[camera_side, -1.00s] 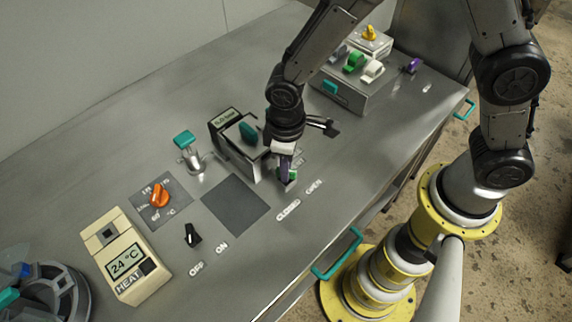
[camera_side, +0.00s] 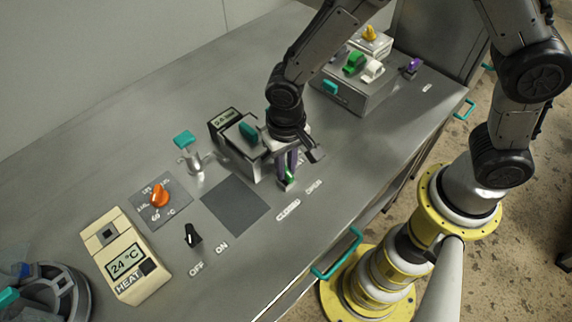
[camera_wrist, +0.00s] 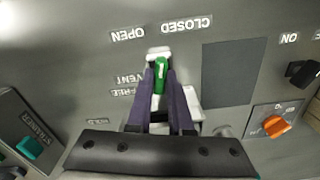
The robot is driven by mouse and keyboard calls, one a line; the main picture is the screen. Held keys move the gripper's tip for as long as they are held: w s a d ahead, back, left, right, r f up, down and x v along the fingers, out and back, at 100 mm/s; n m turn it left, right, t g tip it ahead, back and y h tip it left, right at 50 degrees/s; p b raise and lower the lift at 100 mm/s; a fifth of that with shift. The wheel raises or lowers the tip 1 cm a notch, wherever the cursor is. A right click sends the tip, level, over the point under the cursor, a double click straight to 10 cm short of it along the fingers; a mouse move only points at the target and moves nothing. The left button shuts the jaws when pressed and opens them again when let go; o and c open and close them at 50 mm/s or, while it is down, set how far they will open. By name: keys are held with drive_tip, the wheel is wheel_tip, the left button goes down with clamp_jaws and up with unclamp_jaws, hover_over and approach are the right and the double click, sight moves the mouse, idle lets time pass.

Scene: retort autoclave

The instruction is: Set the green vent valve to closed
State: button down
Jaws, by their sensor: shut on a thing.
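The green vent valve (camera_wrist: 160,76) is a small green handle with a white mark, on a pale base on the steel panel. In the wrist view it lies between the purple fingers of my gripper (camera_wrist: 162,88), which is shut on it. The labels CLOSED (camera_wrist: 186,24) and OPEN (camera_wrist: 128,35) are beyond it, and the handle points between them. In the side view the green handle (camera_side: 288,177) shows below my gripper (camera_side: 287,168), with the CLOSED label (camera_side: 288,210) and OPEN label (camera_side: 314,187) in front. The handle's base is partly hidden by the fingers.
A grey box with a pressure display (camera_side: 228,118) and teal handle stands close behind my gripper. A dark square plate (camera_side: 236,206), an orange knob (camera_side: 160,196), a black switch (camera_side: 192,235) and a cream heat unit (camera_side: 125,262) lie to the left. Another valve box (camera_side: 350,92) stands right.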

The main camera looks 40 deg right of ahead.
drive_tip(key=shift+w+r+m, duration=0.1)
drive_tip(key=shift+m, duration=2)
drive_tip(key=c, duration=0.8)
unclamp_jaws()
wheel_tip(320, 180, up, 14)
drive_tip(key=shift+f, duration=0.1)
